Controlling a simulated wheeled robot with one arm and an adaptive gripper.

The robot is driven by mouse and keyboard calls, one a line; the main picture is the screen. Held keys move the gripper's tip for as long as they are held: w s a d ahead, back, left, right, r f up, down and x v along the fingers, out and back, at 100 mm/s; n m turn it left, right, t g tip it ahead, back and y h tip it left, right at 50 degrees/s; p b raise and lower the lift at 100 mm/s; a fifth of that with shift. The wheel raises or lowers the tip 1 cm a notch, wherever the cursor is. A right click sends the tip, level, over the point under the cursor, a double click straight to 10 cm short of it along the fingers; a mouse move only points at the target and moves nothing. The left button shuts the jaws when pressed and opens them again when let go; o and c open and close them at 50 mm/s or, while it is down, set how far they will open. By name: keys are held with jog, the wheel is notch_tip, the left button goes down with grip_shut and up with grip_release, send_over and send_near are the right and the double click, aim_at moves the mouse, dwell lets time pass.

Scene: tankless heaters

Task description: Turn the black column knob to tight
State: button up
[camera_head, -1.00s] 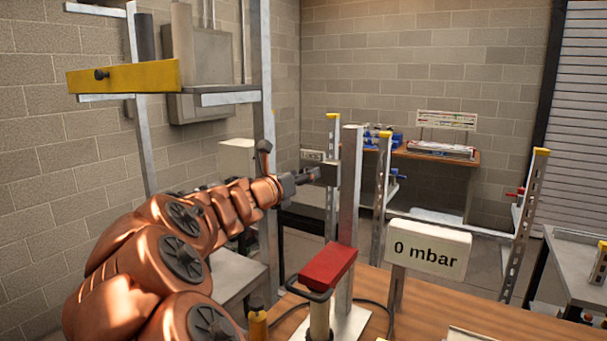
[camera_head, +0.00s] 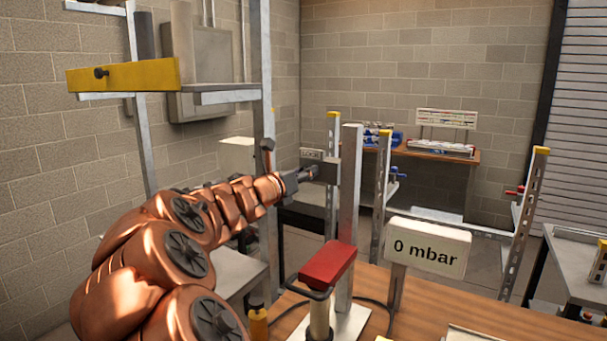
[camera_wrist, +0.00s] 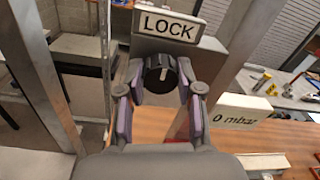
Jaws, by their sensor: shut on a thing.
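The black column knob (camera_wrist: 160,74) shows in the wrist view, below a white sign reading LOCK (camera_wrist: 168,25). My gripper (camera_wrist: 159,80) is shut on the knob, with one finger on each side of it. In the head view my gripper (camera_head: 303,177) reaches to the bracket on the grey metal column (camera_head: 350,200). The LOCK sign is small there (camera_head: 311,154), just above the gripper. The knob itself is hard to make out in the head view, and its turned angle cannot be told.
A display reading 0 mbar (camera_head: 428,247) stands right of the column. A red-topped hand pump (camera_head: 328,266) stands in front on the wooden table (camera_head: 385,290). A tall metal frame with a yellow bar (camera_head: 125,77) rises at the left, close to my arm.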

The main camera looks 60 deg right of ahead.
jog(key=shift+m, duration=0.4)
jog(key=shift+c, duration=0.4)
jog(key=m+b, duration=0.9)
jog(key=m, duration=0.1)
jog(key=m+t+b, duration=0.1)
jog(key=m+b, duration=0.9)
jog(key=m, duration=0.1)
jog(key=shift+s+f, duration=0.15)
jog(key=shift+s, duration=0.05)
jog(key=shift+b, duration=0.35)
jog(key=o, duration=1.2)
jog(key=shift+c, duration=0.2)
jog(key=shift+a, duration=0.15)
